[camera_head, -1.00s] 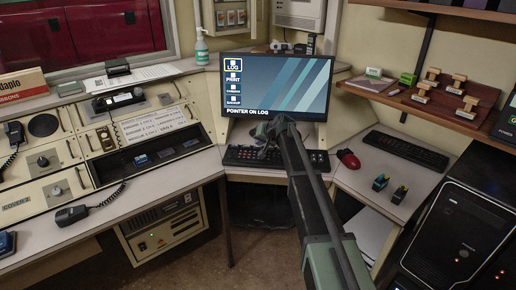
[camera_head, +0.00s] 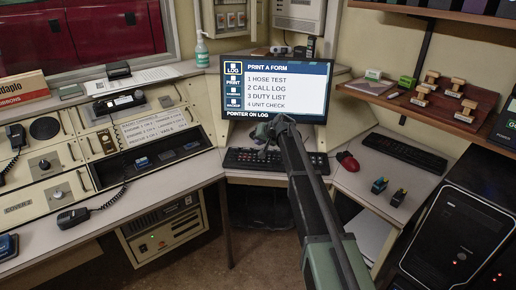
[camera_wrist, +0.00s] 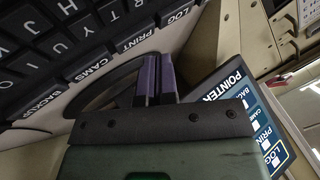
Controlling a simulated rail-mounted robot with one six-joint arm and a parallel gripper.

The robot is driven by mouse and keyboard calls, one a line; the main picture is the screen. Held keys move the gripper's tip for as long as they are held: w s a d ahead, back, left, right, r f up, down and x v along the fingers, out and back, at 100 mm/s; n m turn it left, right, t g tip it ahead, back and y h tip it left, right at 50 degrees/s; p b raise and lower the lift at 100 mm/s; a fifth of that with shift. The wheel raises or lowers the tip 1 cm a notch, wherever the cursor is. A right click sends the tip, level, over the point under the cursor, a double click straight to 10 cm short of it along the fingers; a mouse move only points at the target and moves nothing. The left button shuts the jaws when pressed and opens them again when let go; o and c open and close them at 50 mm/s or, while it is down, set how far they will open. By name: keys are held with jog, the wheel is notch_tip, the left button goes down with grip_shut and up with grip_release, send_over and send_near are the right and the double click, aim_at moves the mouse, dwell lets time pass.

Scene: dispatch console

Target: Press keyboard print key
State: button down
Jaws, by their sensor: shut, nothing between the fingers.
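The black keyboard (camera_head: 240,157) lies on the desk below the monitor. In the wrist view its keyboard print key (camera_wrist: 130,43), marked PRINT, is between the LOG and CAMS keys. My gripper (camera_wrist: 153,62) is shut and empty, its purple fingertips close to the PRINT key's edge. I cannot tell whether they touch it. In the head view my gripper (camera_head: 266,150) is over the keyboard, and my arm hides part of it. The monitor (camera_head: 342,85) shows "PRINT A FORM" with several listed forms and "POINTER ON LOG" at the bottom.
A red mouse (camera_head: 348,161) lies right of the keyboard. A second keyboard (camera_head: 405,151) and small stamps (camera_head: 398,197) are on the right desk. A shelf with stamps (camera_head: 450,111) is above. The radio console (camera_head: 110,135) fills the left.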

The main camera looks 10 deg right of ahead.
notch_tip(320, 180, up, 5)
jog(key=p, duration=0.5)
dwell(0.8)
notch_tip(320, 180, up, 8)
jog(key=p, duration=0.8)
send_over(259, 149)
